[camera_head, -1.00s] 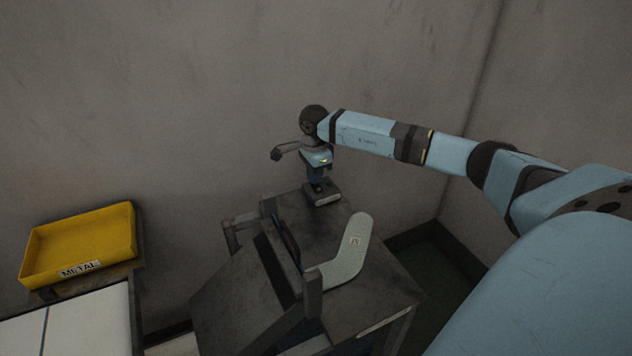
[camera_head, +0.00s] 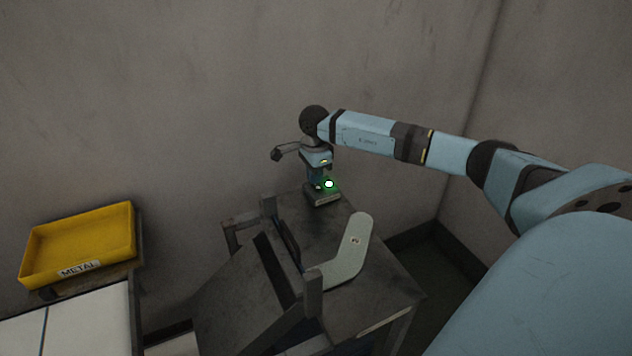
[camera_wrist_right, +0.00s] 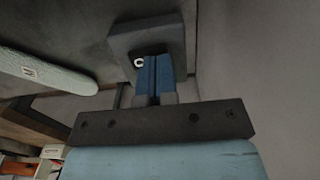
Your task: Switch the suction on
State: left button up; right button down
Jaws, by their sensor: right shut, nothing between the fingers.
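A small dark switch box (camera_head: 323,198) stands at the back of the dark metal table. A pale ring (camera_wrist_right: 139,62) shows on the box just left of the fingertips. I cannot tell whether the fingertips touch the box. My left gripper is not in view.
A flat pale sock-shaped board (camera_head: 345,256) lies on the dark table (camera_head: 380,290), in front of the box. Dark upright posts (camera_head: 313,293) stand at the table's left side. A yellow METAL tray (camera_head: 80,243) is at the far left. Walls close in behind and right.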

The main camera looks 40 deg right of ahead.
jog(key=shift+r+p, duration=1.7)
jog(key=shift+r, duration=1.45)
